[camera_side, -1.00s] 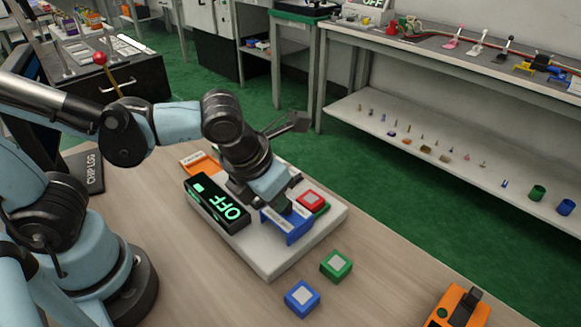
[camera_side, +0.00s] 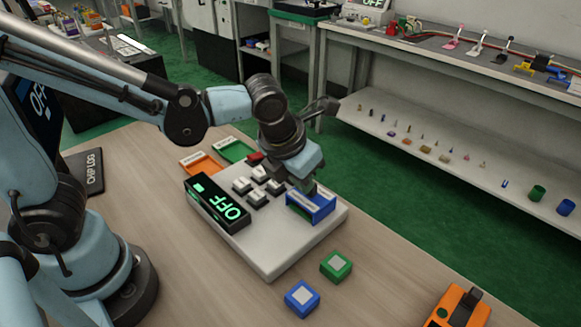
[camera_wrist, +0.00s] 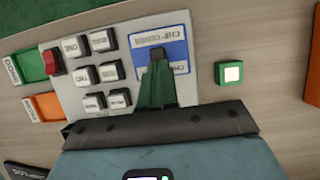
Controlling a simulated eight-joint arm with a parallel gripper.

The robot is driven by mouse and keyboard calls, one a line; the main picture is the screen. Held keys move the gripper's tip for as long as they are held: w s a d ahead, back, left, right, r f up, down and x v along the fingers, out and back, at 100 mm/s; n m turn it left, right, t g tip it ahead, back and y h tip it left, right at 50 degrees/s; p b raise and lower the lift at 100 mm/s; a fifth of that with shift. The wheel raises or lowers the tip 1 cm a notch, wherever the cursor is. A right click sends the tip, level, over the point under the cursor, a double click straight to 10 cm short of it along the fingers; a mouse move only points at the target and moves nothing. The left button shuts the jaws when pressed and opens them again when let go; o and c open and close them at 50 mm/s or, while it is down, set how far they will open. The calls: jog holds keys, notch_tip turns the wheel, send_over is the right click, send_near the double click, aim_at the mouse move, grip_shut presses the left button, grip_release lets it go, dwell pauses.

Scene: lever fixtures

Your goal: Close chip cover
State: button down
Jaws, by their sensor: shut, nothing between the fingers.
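The blue chip cover (camera_side: 322,212) sits at the right end of the pale device in the side view. It lies face up over the chip place, and no red chip shows there; I cannot tell if it is fully flush. In the wrist view the cover (camera_wrist: 176,33) shows pale label strips with lettering. My gripper (camera_side: 309,187) is shut and empty, with its tips at the cover's far edge in the side view. In the wrist view the gripper's dark tip (camera_wrist: 158,54) overlaps the cover's middle; contact is unclear.
Green (camera_side: 336,265) and blue (camera_side: 302,298) chip blocks lie on the table in front.

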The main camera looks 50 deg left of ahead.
jog(key=s, duration=0.4)
jog(key=shift+s+r, duration=0.2)
jog(key=v, duration=0.9)
jog(key=c, duration=1.5)
grip_release()
jog(key=shift+w+r, duration=0.1)
jog(key=shift+r, duration=0.2)
jog(key=shift+c, duration=0.2)
jog(key=o, duration=0.5)
jog(key=n, duration=0.1)
jog(key=w+n, duration=0.1)
jog(key=n, duration=0.1)
jog(key=shift+r+g, duration=0.25)
jog(key=shift+g, duration=0.15)
jog(key=n, duration=0.2)
jog(key=shift+w+r+n+g, duration=0.15)
jog(key=shift+w+n+g, duration=0.15)
jog(key=shift+w+f+n+g, duration=0.5)
jog(key=shift+w+f+n, duration=0.15)
jog(key=shift+f+n, duration=1.35)
jog(key=shift+w+f+n+g, duration=0.5)
jog(key=shift+w+f+n, duration=0.1)
jog(key=shift+f+n, duration=1.45)
jog(key=shift+w+f+n+g, duration=0.5)
jog(key=shift+w+f+n, duration=0.15)
jog(key=shift+f+n, duration=1.35)
jog(key=shift+r, duration=0.2)
jog(key=shift+c, duration=0.4)
